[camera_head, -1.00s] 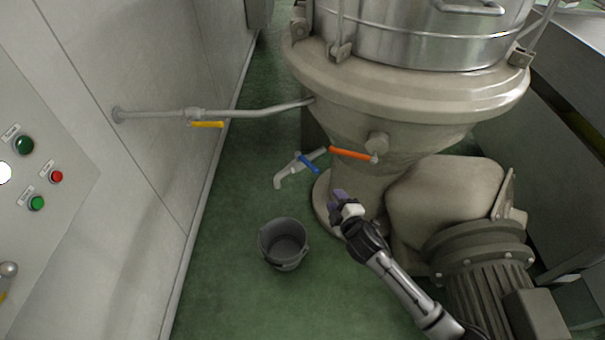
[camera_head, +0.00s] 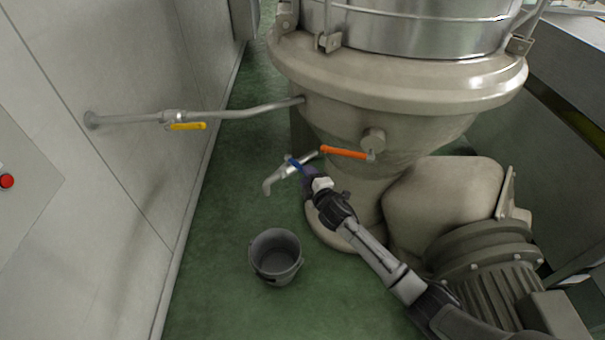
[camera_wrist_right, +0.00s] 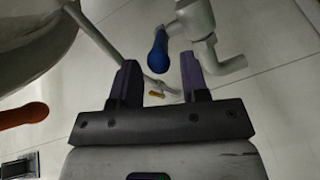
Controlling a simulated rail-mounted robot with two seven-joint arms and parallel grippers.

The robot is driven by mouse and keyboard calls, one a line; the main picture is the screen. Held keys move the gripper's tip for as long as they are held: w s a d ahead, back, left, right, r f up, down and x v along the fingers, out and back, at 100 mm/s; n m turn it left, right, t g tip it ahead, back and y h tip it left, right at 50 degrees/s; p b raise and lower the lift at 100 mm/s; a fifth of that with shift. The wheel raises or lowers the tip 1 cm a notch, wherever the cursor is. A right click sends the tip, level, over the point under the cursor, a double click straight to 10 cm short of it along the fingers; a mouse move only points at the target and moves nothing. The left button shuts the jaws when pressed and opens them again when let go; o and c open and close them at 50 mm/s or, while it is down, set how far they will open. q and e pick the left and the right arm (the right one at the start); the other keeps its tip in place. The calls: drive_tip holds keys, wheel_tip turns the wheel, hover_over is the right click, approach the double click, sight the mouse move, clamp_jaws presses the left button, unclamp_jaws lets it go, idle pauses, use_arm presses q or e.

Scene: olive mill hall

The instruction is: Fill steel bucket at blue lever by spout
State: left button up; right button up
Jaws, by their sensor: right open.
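The steel bucket (camera_head: 276,262) stands upright on the green floor, below and left of the spout; it looks empty. The spout (camera_head: 272,184) is a bent metal pipe on the machine's lower body. Its blue lever (camera_head: 295,164) is partly hidden by my gripper in the head view. In the right wrist view the blue lever (camera_wrist_right: 157,52) lies ahead of the fingertips, between their lines, and the spout (camera_wrist_right: 232,66) is to its right. My right gripper (camera_head: 307,172) is open and empty, close to the lever; the wrist view shows both fingers (camera_wrist_right: 160,75) apart. My left gripper is not in view.
An orange lever (camera_head: 346,153) sits on the machine (camera_head: 400,90) just right of the blue one. A yellow lever (camera_head: 187,126) hangs on the wall pipe (camera_head: 240,114). A motor (camera_head: 490,270) stands at lower right. The floor around the bucket is clear.

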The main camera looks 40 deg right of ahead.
sight(298, 166)
drive_tip(key=shift+b+x, duration=0.6)
drive_tip(key=shift+x, duration=1.35)
clamp_jaws()
